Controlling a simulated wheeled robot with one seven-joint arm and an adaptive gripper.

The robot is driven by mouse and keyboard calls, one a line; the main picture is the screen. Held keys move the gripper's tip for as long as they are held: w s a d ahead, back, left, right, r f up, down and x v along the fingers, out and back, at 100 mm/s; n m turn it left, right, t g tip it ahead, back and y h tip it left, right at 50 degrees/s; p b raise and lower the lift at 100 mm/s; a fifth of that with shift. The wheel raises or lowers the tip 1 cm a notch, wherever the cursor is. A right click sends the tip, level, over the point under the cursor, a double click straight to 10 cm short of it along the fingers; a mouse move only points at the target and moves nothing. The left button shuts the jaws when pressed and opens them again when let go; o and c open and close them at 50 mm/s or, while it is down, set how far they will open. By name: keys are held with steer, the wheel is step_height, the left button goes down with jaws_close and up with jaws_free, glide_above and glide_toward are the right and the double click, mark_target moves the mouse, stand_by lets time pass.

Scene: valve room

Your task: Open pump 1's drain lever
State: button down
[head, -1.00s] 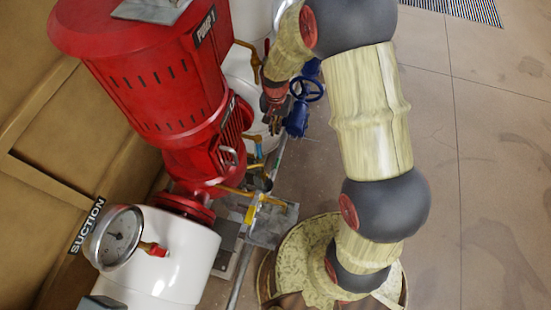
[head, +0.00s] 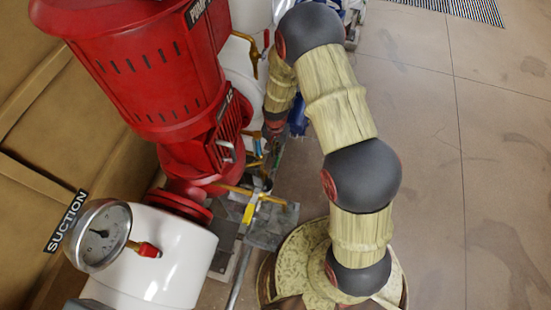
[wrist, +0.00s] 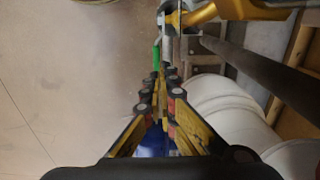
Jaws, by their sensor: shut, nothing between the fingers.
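The red pump (head: 150,75), with a partly cut-off "PUMP" sign, stands at the left in the head view. Below it are brass-yellow pipework (head: 235,189) and a yellow handle (head: 249,212); I cannot tell which part is the drain lever. My gripper (head: 271,150) points down beside the pump, just above this pipework. In the wrist view my gripper (wrist: 166,78) is shut and empty. A small green handle (wrist: 156,58) lies just beyond the fingertips, with yellow pipework (wrist: 225,11) at the upper right. Whether the fingers touch anything is unclear.
A white suction pipe (head: 165,255) with a gauge (head: 101,235) is at the lower left. A brass lever (head: 254,58) sticks out behind my gripper. A white cylinder (wrist: 225,108) lies right of my fingers in the wrist view. Open floor (head: 500,170) is at the right.

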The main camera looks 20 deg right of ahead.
mark_target(276, 162)
step_height(276, 162, down, 6)
steer(key=shift+b, duration=0.75)
steer(key=shift+w+d+f+g+y, duration=0.2)
steer(key=shift+f+g+y, duration=0.2)
steer(key=shift+g, duration=0.2)
steer(key=shift+w+d+f+g+y, duration=0.1)
steer(key=shift+w+f+g+y, duration=0.15)
steer(key=shift+f+g, duration=0.25)
step_height(276, 162, down, 2)
steer(key=shift+w+d+f+g+y+b, duration=0.1)
steer(key=shift+f+g+y+b, duration=0.1)
steer(key=shift+g+y+b, duration=0.8)
step_height(276, 162, down, 2)
steer(key=g+y+b, duration=0.2)
steer(key=g+b, duration=0.1)
steer(key=shift+f, duration=0.25)
steer(key=b+x, duration=0.1)
steer(key=x, duration=0.5)
steer(key=shift+f+b, duration=0.15)
steer(key=shift+b, duration=0.25)
